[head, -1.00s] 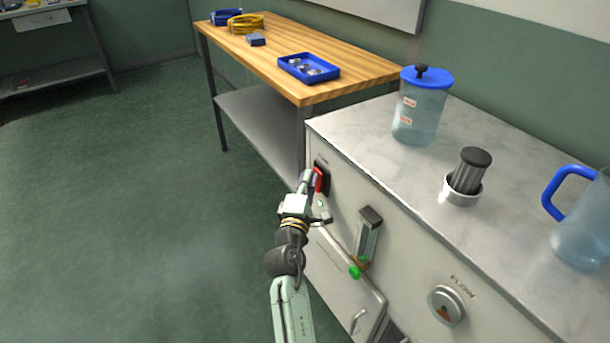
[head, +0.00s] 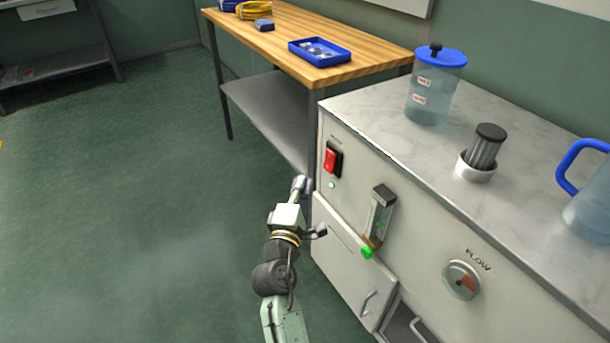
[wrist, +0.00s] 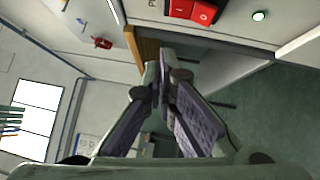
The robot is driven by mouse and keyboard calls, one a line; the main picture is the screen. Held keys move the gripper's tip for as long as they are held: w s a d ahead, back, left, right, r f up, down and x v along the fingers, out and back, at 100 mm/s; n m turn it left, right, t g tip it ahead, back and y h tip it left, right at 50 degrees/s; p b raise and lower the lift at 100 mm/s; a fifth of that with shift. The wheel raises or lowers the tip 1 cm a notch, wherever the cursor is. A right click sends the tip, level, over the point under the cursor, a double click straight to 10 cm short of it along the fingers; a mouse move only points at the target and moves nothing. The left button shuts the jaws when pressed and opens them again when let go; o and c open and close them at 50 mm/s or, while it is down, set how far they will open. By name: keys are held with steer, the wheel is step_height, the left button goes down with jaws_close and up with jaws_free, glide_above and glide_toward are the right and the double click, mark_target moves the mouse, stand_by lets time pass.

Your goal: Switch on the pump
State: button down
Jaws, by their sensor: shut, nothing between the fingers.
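The pump's red rocker switch (head: 331,160) sits in a black frame on the front panel of the white cabinet (head: 420,240). A small pale green indicator light (head: 332,185) is just below it. My gripper (head: 300,186) is in front of the panel, below and left of the switch and apart from it.
A flow meter (head: 381,212) with a green knob (head: 367,253) and the FLOW dial (head: 463,280) are on the panel. A blue-lidded jar (head: 436,90), a dark cylinder (head: 487,147) and a blue-handled jug (head: 590,205) stand on top. Open floor lies left.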

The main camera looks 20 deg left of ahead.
steer(key=shift+s+d, duration=0.1)
steer(key=shift+s, duration=1.25)
